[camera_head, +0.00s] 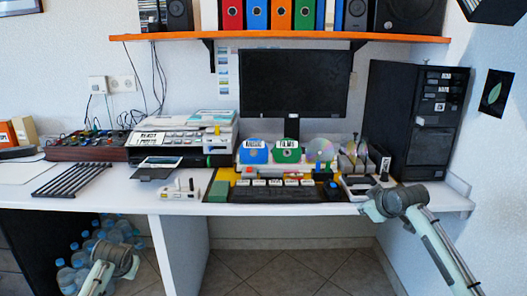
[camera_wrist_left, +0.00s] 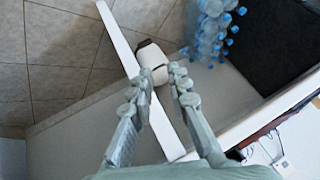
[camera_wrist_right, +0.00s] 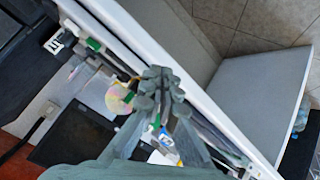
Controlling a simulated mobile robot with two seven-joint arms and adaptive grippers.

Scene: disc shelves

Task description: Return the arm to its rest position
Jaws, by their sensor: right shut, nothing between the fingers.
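My right arm (camera_head: 440,245) comes in from the lower right in the head view. Its right gripper (camera_head: 373,210) is at the desk's front edge, right of the keyboard. In the right wrist view, the right gripper (camera_wrist_right: 160,76) has its fingers together, with nothing visible between them. My left arm (camera_head: 102,275) is low at the left in the head view, in front of the bottles below the desk. In the left wrist view, the left gripper (camera_wrist_left: 160,75) has its fingers apart. A pale cylindrical part shows beyond the fingertips; I cannot tell whether they touch it.
The white desk (camera_head: 225,209) bears a keyboard (camera_head: 285,196), a blue disc holder (camera_head: 254,156), a green disc holder (camera_head: 287,156), a loose disc (camera_head: 320,150) and a printer (camera_head: 180,140). A black computer tower (camera_head: 405,110) stands at the right. Bottles (camera_head: 75,270) stand below left. Floor is clear under the desk's middle.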

